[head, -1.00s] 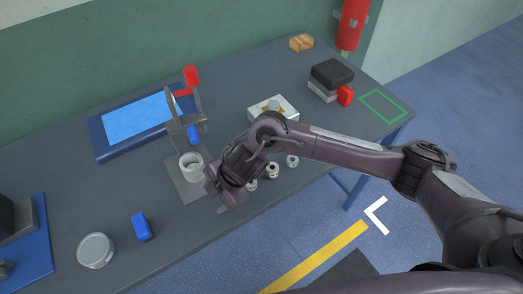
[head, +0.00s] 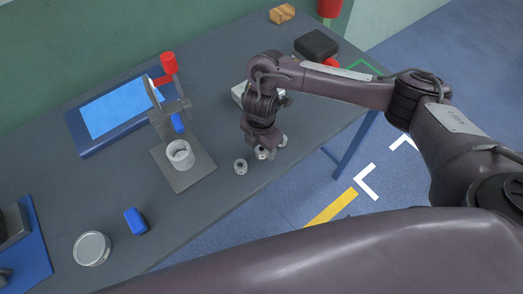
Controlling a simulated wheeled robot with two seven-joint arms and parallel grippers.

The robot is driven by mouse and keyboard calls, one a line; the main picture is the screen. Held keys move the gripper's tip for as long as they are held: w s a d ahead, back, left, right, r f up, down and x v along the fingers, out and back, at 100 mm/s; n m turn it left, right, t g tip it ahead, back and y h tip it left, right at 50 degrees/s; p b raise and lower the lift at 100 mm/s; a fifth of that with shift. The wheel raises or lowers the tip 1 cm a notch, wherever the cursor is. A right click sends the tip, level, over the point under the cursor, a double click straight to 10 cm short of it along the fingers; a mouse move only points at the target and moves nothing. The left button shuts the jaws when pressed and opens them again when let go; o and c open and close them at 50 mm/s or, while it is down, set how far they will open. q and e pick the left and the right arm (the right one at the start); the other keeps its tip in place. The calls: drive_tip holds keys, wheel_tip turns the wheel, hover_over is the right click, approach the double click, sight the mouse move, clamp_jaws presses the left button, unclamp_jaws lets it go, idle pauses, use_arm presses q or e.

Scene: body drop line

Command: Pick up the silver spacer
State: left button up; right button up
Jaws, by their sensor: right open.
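Small silver spacers stand in a row near the table's front edge in the head view. The left spacer (head: 240,167) stands clear of the gripper. My right gripper (head: 262,150) points down over the row, open. A middle silver spacer (head: 262,154) shows at its fingertips, partly hidden by them; I cannot tell whether they touch it. Another spacer (head: 282,141) shows just right of the gripper. My left gripper is not in view.
A press with a red knob (head: 168,60) stands left of the row, a pale ring (head: 180,155) on its base plate (head: 187,178). A white box (head: 239,93) is partly behind my right arm. A blue block (head: 135,221) and round tin (head: 92,248) lie at the front left.

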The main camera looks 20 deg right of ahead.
drive_tip(key=shift+f, duration=0.85)
drive_tip(key=shift+c, duration=0.4)
drive_tip(key=c, duration=1)
drive_tip(key=shift+r, duration=0.1)
